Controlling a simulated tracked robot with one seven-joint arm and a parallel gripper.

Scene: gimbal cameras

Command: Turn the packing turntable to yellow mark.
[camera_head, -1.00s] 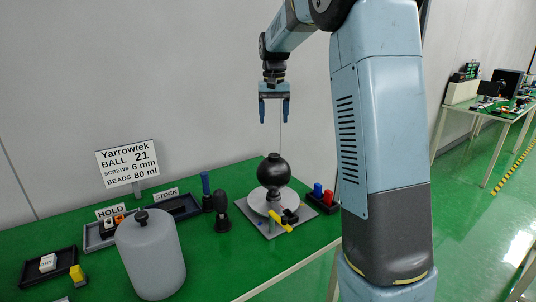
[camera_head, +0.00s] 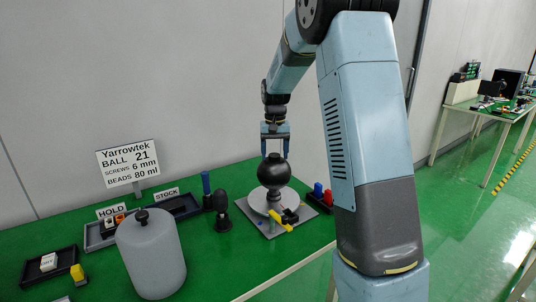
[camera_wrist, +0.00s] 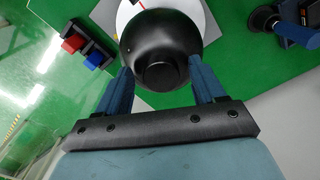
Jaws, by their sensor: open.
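The packing turntable is a pale round disc (camera_head: 254,202) on a grey square base plate (camera_head: 262,229), at the right part of the green table. A black ball with a knob on top (camera_head: 273,171) sits on the disc; it also fills the middle of the wrist view (camera_wrist: 160,45). A yellow piece (camera_head: 279,222) and a small black block (camera_head: 291,215) are at the disc's front edge. My gripper (camera_head: 274,156) is open above the ball, fingers pointing down. In the wrist view its fingertips (camera_wrist: 162,78) lie on either side of the knob. I cannot tell whether they touch.
A red and blue block holder (camera_head: 321,196) stands right of the turntable. A black upright tool (camera_head: 222,212) and blue-handled tool (camera_head: 206,186) stand left. A large grey canister (camera_head: 152,255), trays (camera_head: 50,268) and a sign (camera_head: 128,164) are further left.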

